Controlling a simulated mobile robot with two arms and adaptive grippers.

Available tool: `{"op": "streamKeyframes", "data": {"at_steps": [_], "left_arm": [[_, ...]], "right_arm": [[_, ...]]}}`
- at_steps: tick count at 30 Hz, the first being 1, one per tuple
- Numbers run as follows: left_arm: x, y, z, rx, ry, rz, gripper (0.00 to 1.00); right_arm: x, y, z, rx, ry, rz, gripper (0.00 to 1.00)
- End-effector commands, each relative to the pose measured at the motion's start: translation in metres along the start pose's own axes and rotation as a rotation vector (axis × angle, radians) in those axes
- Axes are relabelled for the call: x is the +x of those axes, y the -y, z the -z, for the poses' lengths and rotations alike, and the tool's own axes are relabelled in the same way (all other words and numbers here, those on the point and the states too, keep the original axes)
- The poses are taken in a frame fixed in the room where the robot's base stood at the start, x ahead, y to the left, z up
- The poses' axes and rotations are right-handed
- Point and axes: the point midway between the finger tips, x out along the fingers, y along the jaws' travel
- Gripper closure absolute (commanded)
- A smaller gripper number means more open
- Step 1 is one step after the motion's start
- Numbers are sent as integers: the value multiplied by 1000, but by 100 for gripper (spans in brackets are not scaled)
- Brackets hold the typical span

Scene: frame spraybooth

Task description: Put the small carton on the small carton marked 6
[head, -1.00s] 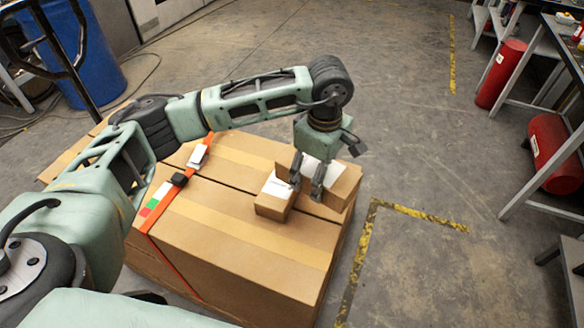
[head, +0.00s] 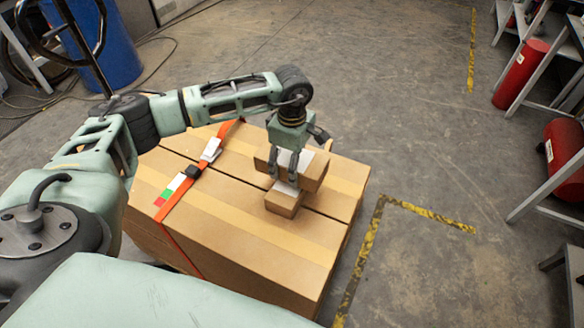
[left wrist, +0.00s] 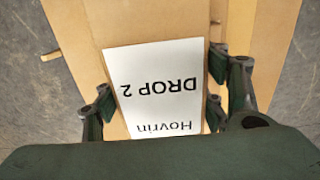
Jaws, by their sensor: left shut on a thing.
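My left gripper (head: 282,176) is shut on a small brown carton (head: 314,176) with a white label on top. In the left wrist view this carton (left wrist: 205,85) sits between the fingers, and its label reads "Hovrin DROP 2". A second small carton (head: 284,206) with a pale label lies on the large cartons, just below and in front of the held one. The held carton overlaps its far part in the head view; I cannot tell whether they touch. No number on the lower carton is readable. My right gripper is not in view.
The large cartons (head: 235,235) form a wide flat top, crossed by an orange strap (head: 171,208) with a buckle at left. Clear floor with yellow tape (head: 430,214) lies right. Red cylinders (head: 520,74) and benches stand farther right, a blue barrel (head: 105,50) back left.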

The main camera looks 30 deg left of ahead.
Motion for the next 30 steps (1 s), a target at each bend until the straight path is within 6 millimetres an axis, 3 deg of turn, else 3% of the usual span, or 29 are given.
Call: {"op": "streamKeyframes", "data": {"at_steps": [8, 19, 20, 26, 30], "left_arm": [[33, 0, 0, -1, 0, 2, 77], [40, 0, 0, -1, 0, 0, 77], [41, 1, 0, -1, -1, 2, 33], [39, 1, 0, -1, -1, 2, 16], [39, 1, 0, -1, -1, 2, 15]], "right_arm": [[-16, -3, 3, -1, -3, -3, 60], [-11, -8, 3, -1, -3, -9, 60], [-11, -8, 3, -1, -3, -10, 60], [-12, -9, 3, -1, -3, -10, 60], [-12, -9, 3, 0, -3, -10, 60]]}}
